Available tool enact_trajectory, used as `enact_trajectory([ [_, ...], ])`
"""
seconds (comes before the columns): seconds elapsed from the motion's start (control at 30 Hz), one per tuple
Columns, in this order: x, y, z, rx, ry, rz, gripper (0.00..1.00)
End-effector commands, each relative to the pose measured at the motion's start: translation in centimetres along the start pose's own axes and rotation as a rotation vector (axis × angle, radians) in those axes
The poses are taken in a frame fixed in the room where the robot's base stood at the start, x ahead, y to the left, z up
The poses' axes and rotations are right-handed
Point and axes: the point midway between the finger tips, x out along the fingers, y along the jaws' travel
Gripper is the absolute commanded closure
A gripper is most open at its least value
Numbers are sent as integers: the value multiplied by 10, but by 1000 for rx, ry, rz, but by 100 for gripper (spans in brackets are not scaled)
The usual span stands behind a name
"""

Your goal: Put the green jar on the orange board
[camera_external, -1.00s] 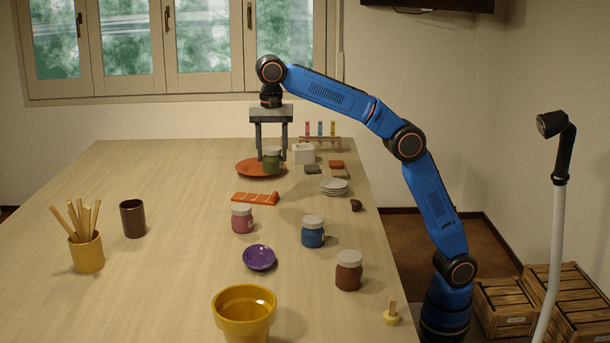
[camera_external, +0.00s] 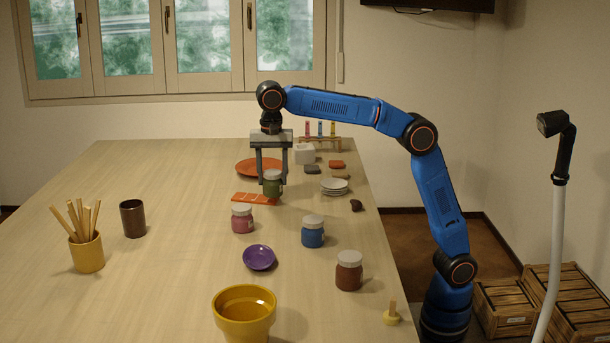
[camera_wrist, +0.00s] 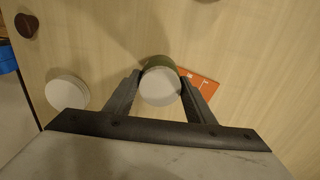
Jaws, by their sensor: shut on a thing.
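The green jar (camera_external: 272,189) has a pale lid and is upright between the fingers of my gripper (camera_external: 272,178), which is shut on it. In the wrist view the jar (camera_wrist: 160,82) sits between both fingertips (camera_wrist: 160,84). The orange board (camera_external: 250,198) is a flat strip with white marks on the table. In the external view the jar overlaps its right end. In the wrist view the board (camera_wrist: 204,82) shows to the right of the jar, partly hidden by a finger. I cannot tell how high the jar is above the table.
An orange plate (camera_external: 250,166) lies behind the board. A pink jar (camera_external: 242,221) and a blue jar (camera_external: 312,234) stand in front. White plates (camera_external: 334,187) and a white block (camera_external: 304,154) are to the right.

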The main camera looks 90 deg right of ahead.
Motion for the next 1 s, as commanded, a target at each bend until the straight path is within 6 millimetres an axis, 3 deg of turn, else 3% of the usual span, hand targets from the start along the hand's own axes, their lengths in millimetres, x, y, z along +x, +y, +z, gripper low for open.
enact_trajectory([
  [0.2,2,0,0,0,0,-1,80],
  [0.23,2,0,0,0,0,-1,46],
  [0.3,2,0,0,0,0,-1,32],
  [0.67,-1,0,0,0,0,-1,32],
  [1.0,-44,-2,0,0,0,-3,32],
])
